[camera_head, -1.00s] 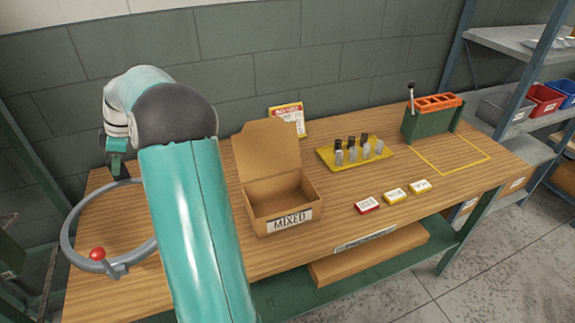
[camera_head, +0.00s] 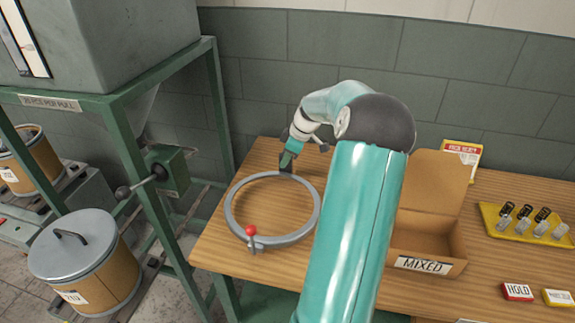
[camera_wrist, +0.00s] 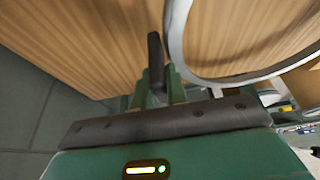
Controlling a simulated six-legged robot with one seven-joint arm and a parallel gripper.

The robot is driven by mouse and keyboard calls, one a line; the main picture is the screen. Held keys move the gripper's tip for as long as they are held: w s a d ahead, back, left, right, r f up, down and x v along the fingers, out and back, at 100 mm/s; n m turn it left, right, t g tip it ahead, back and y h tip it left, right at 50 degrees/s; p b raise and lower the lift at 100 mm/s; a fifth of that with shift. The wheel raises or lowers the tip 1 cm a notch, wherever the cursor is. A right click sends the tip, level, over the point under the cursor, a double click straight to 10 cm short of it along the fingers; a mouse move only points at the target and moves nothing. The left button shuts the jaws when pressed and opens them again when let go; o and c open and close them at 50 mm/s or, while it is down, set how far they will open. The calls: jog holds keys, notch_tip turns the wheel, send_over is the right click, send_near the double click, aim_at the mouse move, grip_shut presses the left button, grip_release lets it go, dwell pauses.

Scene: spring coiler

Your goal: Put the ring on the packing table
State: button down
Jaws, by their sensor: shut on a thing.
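The ring (camera_head: 231,222) is a grey hoop with a red-knobbed lever at its near side. It lies level over the left end of the wooden packing table (camera_head: 485,268). I cannot tell whether it touches the top or hangs just above it. My gripper (camera_head: 287,162) is at the ring's far rim, pointing down, and is shut on it. In the wrist view, the ring (camera_wrist: 178,40) curves away to the right of my fingers (camera_wrist: 157,78), with wood behind it. My fingers partly hide the grip point.
An open MIXED box (camera_head: 425,265) stands right of my arm, then a yellow tray (camera_head: 500,235) of springs and small cards. A green frame with a lever (camera_head: 125,192) and a lidded drum (camera_head: 85,265) stand to the left. A wall backs the table.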

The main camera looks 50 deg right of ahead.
jog(key=shift+f, duration=1.45)
jog(key=c, duration=1.4)
grip_release()
